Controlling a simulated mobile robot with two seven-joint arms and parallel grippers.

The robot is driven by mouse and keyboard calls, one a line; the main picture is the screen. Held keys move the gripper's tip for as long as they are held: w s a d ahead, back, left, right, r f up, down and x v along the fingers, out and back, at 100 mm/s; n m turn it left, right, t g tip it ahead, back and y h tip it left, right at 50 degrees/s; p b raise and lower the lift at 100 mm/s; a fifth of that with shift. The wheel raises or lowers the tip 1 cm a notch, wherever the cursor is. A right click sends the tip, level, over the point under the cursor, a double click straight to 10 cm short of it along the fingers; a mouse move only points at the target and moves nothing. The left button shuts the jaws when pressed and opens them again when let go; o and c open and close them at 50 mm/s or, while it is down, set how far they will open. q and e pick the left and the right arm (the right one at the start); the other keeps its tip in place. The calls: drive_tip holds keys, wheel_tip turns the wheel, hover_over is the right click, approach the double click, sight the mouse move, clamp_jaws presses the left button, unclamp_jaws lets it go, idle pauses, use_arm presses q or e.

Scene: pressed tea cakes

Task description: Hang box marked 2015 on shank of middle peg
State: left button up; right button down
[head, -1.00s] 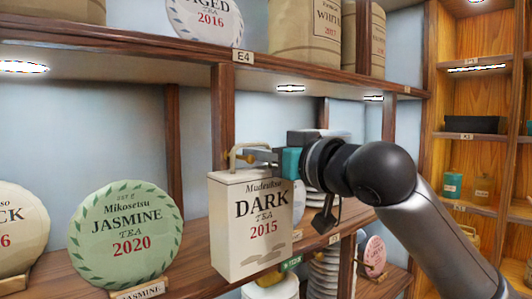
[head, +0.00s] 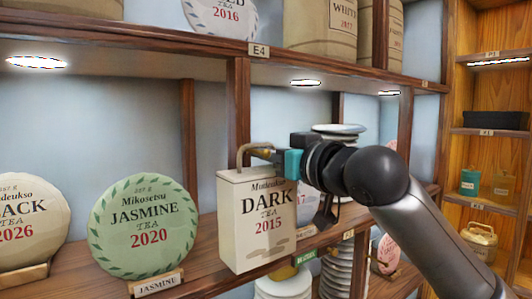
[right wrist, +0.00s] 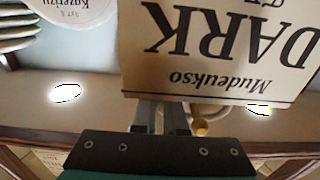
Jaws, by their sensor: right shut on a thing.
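The cream box marked 2015 (head: 257,218), labelled DARK TEA, hangs upright from my right gripper (head: 268,154), in front of a shelf post. The gripper is shut at the box's wire handle (head: 241,156). The right wrist view shows the box (right wrist: 225,45) upside down above the fingers (right wrist: 162,117). A brass peg end (head: 262,153) shows right at the handle, and its round knob (right wrist: 201,128) shows beside the fingers in the right wrist view. I cannot tell whether the handle is around the peg's shank. The other pegs are not clear. My left gripper is not in view.
A green JASMINE 2020 cake (head: 143,226) stands left of the box, with a black-lettered cake (head: 30,222) beyond. The shelf post (head: 238,110) is behind the box. Stacked white dishes (head: 338,270) stand below right. The upper shelf edge (head: 180,38) runs overhead.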

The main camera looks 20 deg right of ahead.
drive_tip(key=c, duration=0.9)
unclamp_jaws()
drive_tip(key=shift+d, duration=0.1)
drive_tip(key=shift+f, duration=0.15)
drive_tip(key=shift+f, duration=0.1)
